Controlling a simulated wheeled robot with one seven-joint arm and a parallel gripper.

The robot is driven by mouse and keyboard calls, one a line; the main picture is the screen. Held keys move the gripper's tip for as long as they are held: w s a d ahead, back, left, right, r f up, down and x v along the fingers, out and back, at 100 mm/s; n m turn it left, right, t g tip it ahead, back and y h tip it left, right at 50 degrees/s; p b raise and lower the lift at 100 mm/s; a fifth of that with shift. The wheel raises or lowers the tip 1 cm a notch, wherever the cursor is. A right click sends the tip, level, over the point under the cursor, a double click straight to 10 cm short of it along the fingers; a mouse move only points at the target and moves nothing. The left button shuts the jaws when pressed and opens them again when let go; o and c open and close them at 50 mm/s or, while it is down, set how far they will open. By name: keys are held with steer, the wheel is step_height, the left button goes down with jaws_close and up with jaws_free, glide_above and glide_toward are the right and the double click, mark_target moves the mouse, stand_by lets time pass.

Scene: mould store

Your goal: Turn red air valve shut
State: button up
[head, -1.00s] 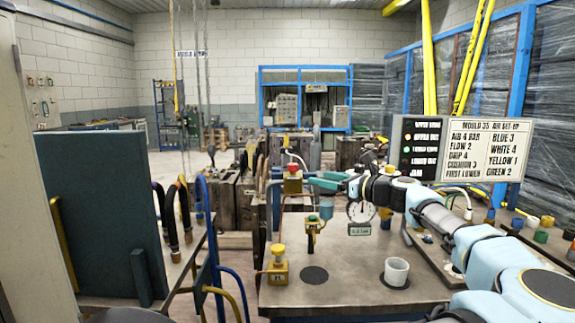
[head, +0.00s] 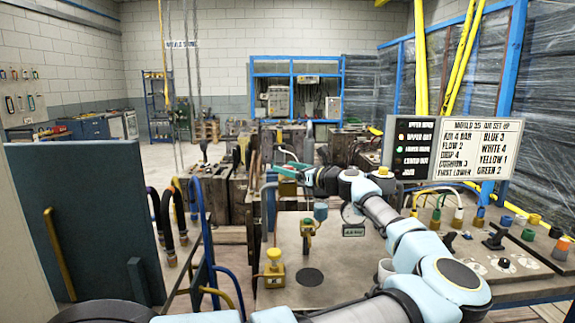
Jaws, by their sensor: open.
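The red air valve is not visible now; my gripper (head: 280,172) and wrist cover the place at the back of the bench where its red top showed earlier. My gripper is open, its teal fingers reaching left, level with the upper end of a grey pipe (head: 269,207). Whether the fingers surround or touch the valve cannot be told. A brass valve with a yellow knob (head: 274,256) stands at the bench's front left. The gauge (head: 349,213) is partly hidden by my arm.
The bench top (head: 340,265) is bare around a dark disc (head: 311,277). A white cup (head: 384,268) is mostly behind my arm. A set-up sign (head: 474,150) stands at the right. A dark upright plate (head: 85,215) and hoses (head: 172,225) stand at the left.

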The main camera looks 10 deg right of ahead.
steer(key=shift+w, duration=0.15)
steer(key=shift+c, duration=0.4)
jaws_close()
